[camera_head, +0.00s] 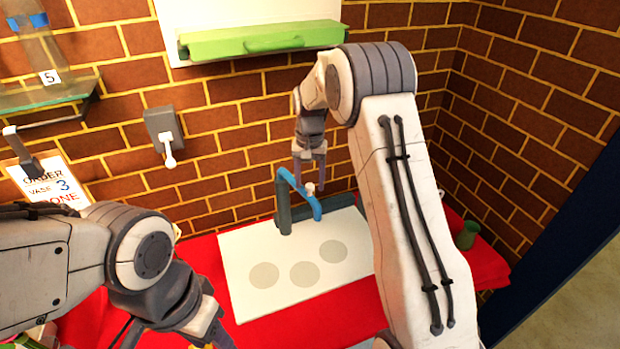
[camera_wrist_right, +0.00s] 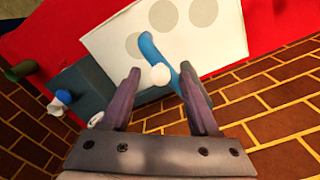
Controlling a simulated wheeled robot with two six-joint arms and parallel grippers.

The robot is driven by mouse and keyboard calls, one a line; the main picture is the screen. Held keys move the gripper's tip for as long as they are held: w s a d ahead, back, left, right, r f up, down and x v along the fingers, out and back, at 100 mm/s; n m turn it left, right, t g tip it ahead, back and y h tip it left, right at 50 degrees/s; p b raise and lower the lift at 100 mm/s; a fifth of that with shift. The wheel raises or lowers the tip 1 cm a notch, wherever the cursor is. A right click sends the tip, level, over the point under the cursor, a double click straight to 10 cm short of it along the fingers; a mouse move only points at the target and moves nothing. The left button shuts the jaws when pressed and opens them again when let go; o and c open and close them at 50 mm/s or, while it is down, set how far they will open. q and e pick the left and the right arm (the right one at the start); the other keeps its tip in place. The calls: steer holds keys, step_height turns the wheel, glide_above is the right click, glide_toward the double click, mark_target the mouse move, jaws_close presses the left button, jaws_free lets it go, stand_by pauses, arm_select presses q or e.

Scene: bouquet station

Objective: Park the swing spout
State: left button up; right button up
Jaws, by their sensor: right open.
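The blue swing spout (camera_head: 316,208) sits on a grey post (camera_head: 284,208) at the back of a white board, and its arm reaches forward over the board. A white knob (camera_head: 310,188) is on the spout. My right gripper (camera_head: 309,182) is open above and around the knob. In the right wrist view the knob (camera_wrist_right: 160,75) lies between the two open fingers (camera_wrist_right: 160,78), with a gap on each side, and the blue spout (camera_wrist_right: 150,48) runs past it. My left gripper (camera_head: 207,330) is low at the front left, partly cut off, and its opening is unclear.
The white board (camera_head: 245,250) has several grey discs and lies on a red table (camera_head: 205,262). A green cup (camera_head: 467,236) stands at the right. A wall switch (camera_head: 166,135), an order sign (camera_head: 50,187) and a glass shelf (camera_head: 45,97) are at the left. A green bar (camera_head: 262,40) hangs above.

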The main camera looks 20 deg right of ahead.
steer(key=shift+f, duration=0.15)
jaws_close()
stand_by(1.4)
